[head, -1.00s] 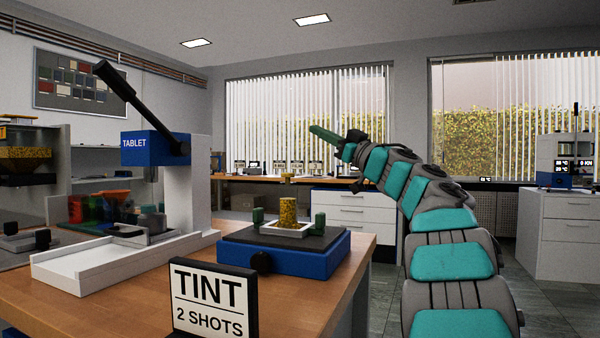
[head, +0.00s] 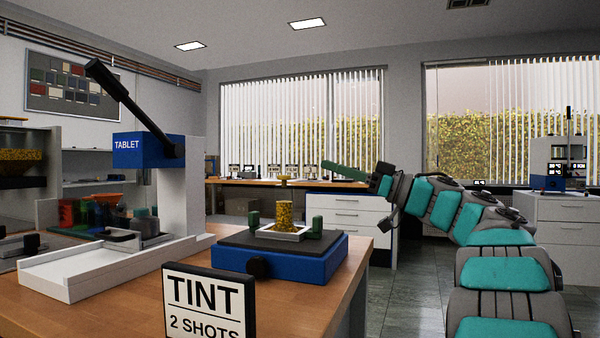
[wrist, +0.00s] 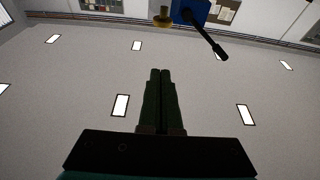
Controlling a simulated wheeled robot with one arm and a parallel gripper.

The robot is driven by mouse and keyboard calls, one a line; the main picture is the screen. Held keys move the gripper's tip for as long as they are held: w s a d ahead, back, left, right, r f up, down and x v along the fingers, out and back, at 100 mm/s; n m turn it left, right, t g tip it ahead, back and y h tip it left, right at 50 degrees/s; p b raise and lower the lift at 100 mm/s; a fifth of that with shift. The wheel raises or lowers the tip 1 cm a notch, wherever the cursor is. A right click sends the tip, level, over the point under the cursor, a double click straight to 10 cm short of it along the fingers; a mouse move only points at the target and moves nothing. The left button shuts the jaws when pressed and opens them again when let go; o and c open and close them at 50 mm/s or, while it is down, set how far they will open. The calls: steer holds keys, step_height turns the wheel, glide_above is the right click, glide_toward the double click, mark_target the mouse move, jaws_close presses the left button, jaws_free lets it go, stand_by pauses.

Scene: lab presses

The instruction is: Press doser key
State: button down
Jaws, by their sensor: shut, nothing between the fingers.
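No part in the head view is plainly readable as the doser key. At the left, a group of red, green and blue coloured containers (head: 88,212) stands behind the tablet press, partly hidden by it; I cannot tell whether a key is on it. My gripper (head: 340,171) has long green fingers and is shut and empty, held in the air beyond the bench's right side, pointing left. In the wrist view the fingers (wrist: 161,74) lie together with nothing between them, against the ceiling.
The blue tablet press (head: 148,149) with a raised black lever stands on the wooden bench (head: 130,312). A blue-based fixture (head: 280,257) holds a yellow granular column. A "TINT 2 SHOTS" sign (head: 208,304) stands in front. Open floor (head: 405,285) lies to the right.

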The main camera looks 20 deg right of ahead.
step_height(320, 180, up, 3)
glide_above(284, 181)
steer(key=s+d, duration=0.1)
steer(key=d, duration=0.1)
steer(key=shift+a+b, duration=0.2)
steer(key=shift+b, duration=0.1)
step_height(284, 181, down, 4)
steer(key=shift+d+b, duration=0.1)
steer(key=shift+b, duration=0.6)
